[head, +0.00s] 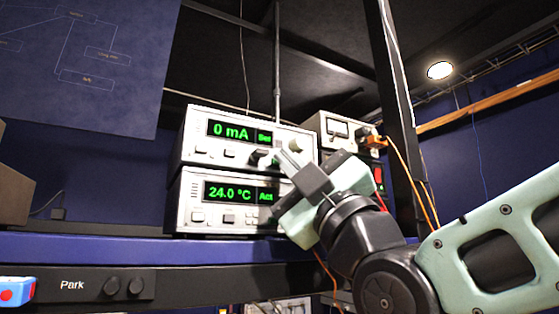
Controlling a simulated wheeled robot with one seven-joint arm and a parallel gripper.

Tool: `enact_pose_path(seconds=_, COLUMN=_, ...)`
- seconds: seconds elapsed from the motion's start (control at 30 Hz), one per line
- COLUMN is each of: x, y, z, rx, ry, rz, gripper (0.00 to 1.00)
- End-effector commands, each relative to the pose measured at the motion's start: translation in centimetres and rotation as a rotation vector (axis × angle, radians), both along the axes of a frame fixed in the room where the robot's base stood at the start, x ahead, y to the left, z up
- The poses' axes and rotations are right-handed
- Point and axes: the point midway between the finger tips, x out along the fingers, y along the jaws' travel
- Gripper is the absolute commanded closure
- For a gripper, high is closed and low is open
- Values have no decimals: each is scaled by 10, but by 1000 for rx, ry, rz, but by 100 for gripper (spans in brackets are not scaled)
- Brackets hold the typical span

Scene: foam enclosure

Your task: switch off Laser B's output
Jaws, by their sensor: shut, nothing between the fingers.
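A stack of two pale instrument boxes stands on the shelf. The upper box (197,143) has a green display reading "0 mA" with a "Set" field, several buttons and a round knob (296,144). The lower box (187,204) reads "24.0 °C" with an "Act" field. I see no readable "Laser B" label on either. My gripper (286,158) is shut and empty, its fingertips at the lower right of the upper box's front, near a dark button (259,155). I cannot tell whether they touch it. My gripper hides the right part of the lower box.
A smaller instrument with a dial meter (338,127) and orange cables stands to the right, beside a dark upright post (400,120). A "Park" panel (75,285) with two dark knobs is at the lower left, beside a blue and red object (14,291).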

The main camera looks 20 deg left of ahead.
Motion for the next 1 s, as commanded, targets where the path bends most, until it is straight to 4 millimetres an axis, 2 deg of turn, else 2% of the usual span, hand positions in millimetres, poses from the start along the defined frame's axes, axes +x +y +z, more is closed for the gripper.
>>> enact_pose_path(seconds=0.7, x=3, y=2, z=4, rx=7, ry=-5, rz=0, gripper=100)
enact_pose_path(seconds=1.0, x=-1, y=-3, z=1, rx=8, ry=-6, rz=0, gripper=100)
